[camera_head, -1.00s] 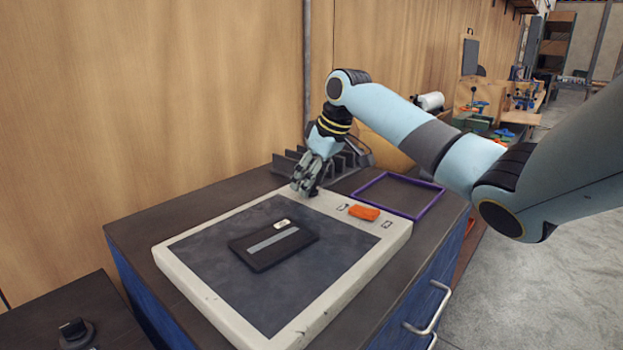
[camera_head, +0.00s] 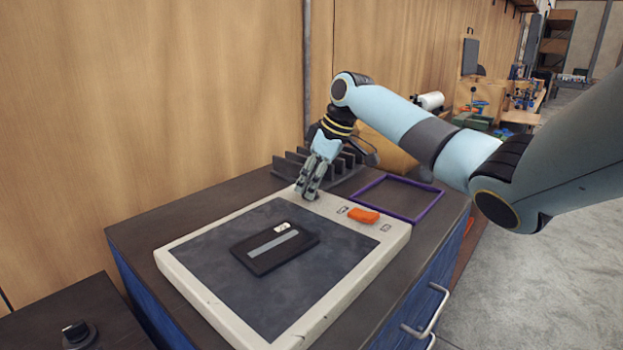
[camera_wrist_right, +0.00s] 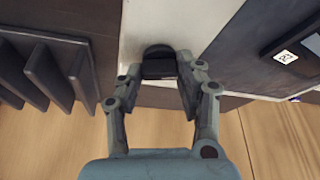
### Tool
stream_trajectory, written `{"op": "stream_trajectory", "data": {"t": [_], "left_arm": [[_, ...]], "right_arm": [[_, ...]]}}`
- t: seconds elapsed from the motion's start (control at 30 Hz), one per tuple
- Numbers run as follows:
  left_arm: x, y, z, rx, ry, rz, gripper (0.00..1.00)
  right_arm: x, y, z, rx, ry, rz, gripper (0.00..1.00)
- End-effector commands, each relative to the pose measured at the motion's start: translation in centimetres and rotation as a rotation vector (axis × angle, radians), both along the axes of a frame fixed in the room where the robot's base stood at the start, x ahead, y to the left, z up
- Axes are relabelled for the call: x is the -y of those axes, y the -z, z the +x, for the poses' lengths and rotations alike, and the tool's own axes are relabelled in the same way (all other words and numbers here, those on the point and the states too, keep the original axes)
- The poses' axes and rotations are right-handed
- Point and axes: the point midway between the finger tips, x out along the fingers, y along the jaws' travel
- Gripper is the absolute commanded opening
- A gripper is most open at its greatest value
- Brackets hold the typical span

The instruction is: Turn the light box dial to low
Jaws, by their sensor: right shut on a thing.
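The light box (camera_head: 210,300) lies on the cabinet top, with a pale frame and a dark panel. Its dial shows as a small black knob (camera_wrist_right: 159,62) in the right wrist view, at the box's pale corner. In the head view the dial is hidden behind my right gripper (camera_head: 308,192). My right gripper also shows in the wrist view (camera_wrist_right: 160,85), its two fingers on either side of the black knob, shut on it. The setting marks cannot be read. My left gripper is not in view.
A black cassette-like case (camera_head: 274,248) lies on the panel. An orange switch (camera_head: 363,215) sits on the box's frame. A purple-edged tray (camera_head: 432,208) lies behind it, and a dark slotted rack (camera_head: 290,165) stands by the wooden wall. A second black knob (camera_head: 76,333) is at lower left.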

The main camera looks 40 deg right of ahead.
Motion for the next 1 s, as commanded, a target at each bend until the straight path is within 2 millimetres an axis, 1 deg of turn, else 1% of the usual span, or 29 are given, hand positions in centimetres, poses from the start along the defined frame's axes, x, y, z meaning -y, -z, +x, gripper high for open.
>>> {"op": "stream_trajectory", "data": {"t": [0.03,0.13,0.37,0.67,1.0], "left_arm": [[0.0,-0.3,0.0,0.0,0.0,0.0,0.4],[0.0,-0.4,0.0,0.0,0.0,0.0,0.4],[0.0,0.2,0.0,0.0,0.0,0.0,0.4],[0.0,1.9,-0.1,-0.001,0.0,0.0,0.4],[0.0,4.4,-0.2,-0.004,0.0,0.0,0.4]], "right_arm": [[0.1,-0.3,0.1,0.002,-0.038,0.001,0.04],[0.1,-0.2,0.2,0.004,-0.133,0.001,0.04],[0.2,-0.1,0.3,0.005,-0.351,0.001,0.04],[0.2,0.1,0.4,0.007,-0.637,0.002,0.04],[0.2,0.1,0.5,0.007,-0.946,0.0,0.04]]}}
